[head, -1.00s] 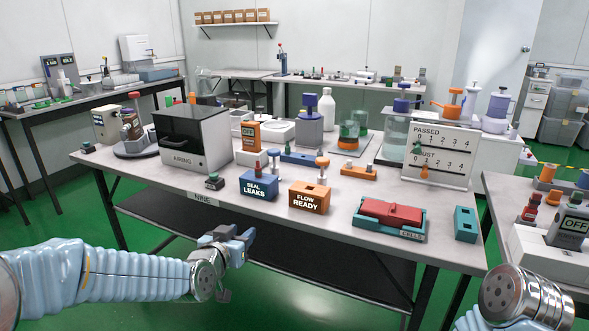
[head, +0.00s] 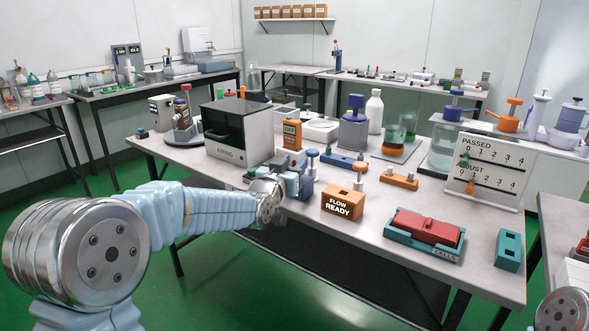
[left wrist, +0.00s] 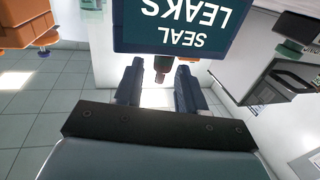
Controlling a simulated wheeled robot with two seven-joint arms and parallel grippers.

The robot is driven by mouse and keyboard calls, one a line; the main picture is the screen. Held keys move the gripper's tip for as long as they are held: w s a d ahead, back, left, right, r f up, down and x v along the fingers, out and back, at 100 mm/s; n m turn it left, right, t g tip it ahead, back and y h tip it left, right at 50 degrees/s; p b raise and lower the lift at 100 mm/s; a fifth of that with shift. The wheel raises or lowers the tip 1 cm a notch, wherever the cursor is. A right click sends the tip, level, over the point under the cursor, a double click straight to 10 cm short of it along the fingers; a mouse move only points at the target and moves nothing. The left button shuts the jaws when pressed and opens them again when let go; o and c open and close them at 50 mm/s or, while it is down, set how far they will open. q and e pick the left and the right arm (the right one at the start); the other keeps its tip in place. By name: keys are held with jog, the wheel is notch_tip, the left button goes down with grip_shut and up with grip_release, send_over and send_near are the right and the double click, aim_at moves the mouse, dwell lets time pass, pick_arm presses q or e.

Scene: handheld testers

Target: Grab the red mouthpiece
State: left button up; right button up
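In the left wrist view, which shows the scene upside down, a small peg with a dark red tip (left wrist: 161,76) and a greenish part stands out from the top of the dark blue SEAL LEAKS box (left wrist: 180,32). It looks like the red mouthpiece. My left gripper (left wrist: 160,88) is open, with one finger on each side of the peg's tip and visible gaps. In the head view my left gripper (head: 294,180) is at the box, covering most of it and hiding the peg. My right gripper is out of view.
The orange FLOW READY box (head: 342,203) stands just right of the left gripper. The black-and-white AIRING machine (head: 239,134) is behind it to the left. A red-and-teal CELLS case (head: 425,232) and a teal block (head: 509,249) lie further right.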

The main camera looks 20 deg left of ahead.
pick_arm(q)
jog(key=w, duration=0.3)
jog(key=shift+d+r, duration=0.1)
jog(key=shift+d, duration=0.05)
jog(key=shift+s, duration=0.1)
grip_shut()
